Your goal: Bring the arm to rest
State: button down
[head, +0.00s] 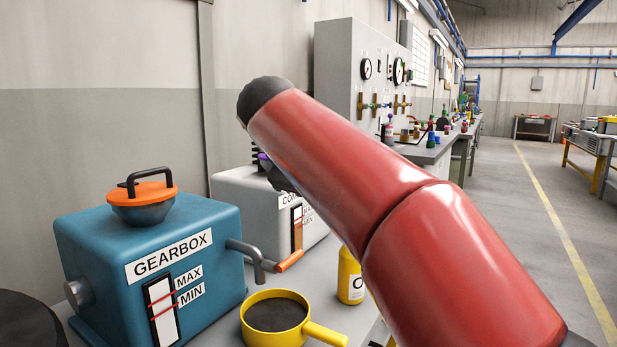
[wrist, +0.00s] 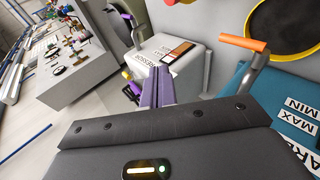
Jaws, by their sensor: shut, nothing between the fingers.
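My gripper (wrist: 158,72) shows in the wrist view with its two purple fingers pressed together and nothing between them. It points toward the white box labelled "CO..." (wrist: 172,55), apparently above or short of it; I cannot tell the gap. In the head view my red arm reaches up and left across the middle and hides most of the gripper. Only a small dark and purple part shows beside the white box (head: 238,195). The blue gearbox (head: 150,250) stands left of the arm, with an orange-capped lid on top.
A yellow pan (head: 275,314) and a yellow bottle (head: 350,278) stand on the bench near my arm. A grey gauge panel (head: 345,75) rises behind. The floor at right (head: 520,220) is clear.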

dwell(0.3)
jog(key=s+d+f+m+g+y, duration=0.1)
jog(key=s+d+f+m, duration=0.2)
jog(key=s+f, duration=0.6)
jog(key=s+d+f+m+g+y, duration=0.1)
jog(key=s+d+f+m, duration=0.2)
jog(key=s+f, duration=0.6)
jog(key=s+d+f+m+g+y, duration=0.1)
jog(key=s+d+f+m, duration=0.3)
jog(key=s+f, duration=0.6)
jog(key=shift+f+m+g+y, duration=0.45)
jog(key=shift+f+m, duration=0.25)
jog(key=shift+m, duration=0.2)
jog(key=shift+s+d, duration=0.1)
